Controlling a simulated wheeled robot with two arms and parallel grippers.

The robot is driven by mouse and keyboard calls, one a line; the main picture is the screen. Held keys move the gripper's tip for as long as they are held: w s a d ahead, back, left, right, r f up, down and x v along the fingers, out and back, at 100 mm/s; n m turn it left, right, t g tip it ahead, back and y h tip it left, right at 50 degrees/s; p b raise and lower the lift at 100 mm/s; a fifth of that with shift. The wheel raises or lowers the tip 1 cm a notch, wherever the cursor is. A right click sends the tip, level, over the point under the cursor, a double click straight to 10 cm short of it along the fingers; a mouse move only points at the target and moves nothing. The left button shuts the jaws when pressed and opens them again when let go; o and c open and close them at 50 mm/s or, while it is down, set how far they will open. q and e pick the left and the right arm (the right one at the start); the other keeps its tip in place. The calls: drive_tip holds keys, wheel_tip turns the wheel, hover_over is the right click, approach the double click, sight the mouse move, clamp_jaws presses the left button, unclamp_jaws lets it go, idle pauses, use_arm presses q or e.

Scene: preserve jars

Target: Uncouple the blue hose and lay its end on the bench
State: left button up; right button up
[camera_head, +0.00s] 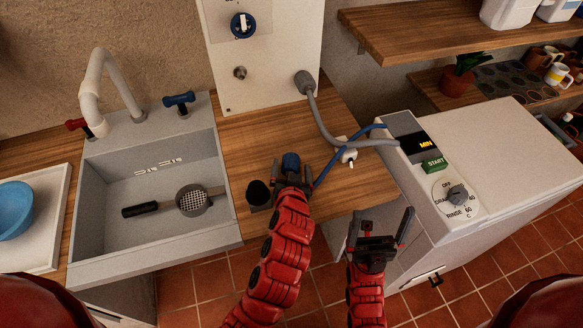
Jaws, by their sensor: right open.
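The blue hose (327,166) comes from the back of the white machine (500,160) and curves over the bench (355,190) to my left gripper. Its blue end (290,159) shows between the fingers of my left gripper (291,168), which look closed on it. The gripper hides the lower part of the end, so I cannot tell whether it is still joined to anything. My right gripper (379,227) is open and empty in front of the bench edge, left of the machine.
A black cup-like fitting (258,193) stands just left of my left gripper. A grey hose (323,126) runs from the white panel (262,60) to the machine, past a white fitting (348,156). The sink (150,235) holds a strainer (192,200).

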use_arm(q)
drive_tip(key=shift+s+d, duration=0.1)
drive_tip(key=shift+s, duration=0.4)
drive_tip(key=b+v, duration=0.2)
drive_tip(key=v, duration=0.3)
drive_tip(key=s+r+p, duration=0.1)
drive_tip(key=p, duration=0.1)
drive_tip(key=s+r+p, duration=0.1)
drive_tip(key=p, duration=0.2)
drive_tip(key=shift+s+r, duration=0.15)
drive_tip(key=shift+s, duration=0.25)
drive_tip(key=p+v, duration=0.6)
drive_tip(key=v, duration=0.2)
drive_tip(key=shift+s+f, duration=0.15)
drive_tip(key=shift+f, duration=0.2)
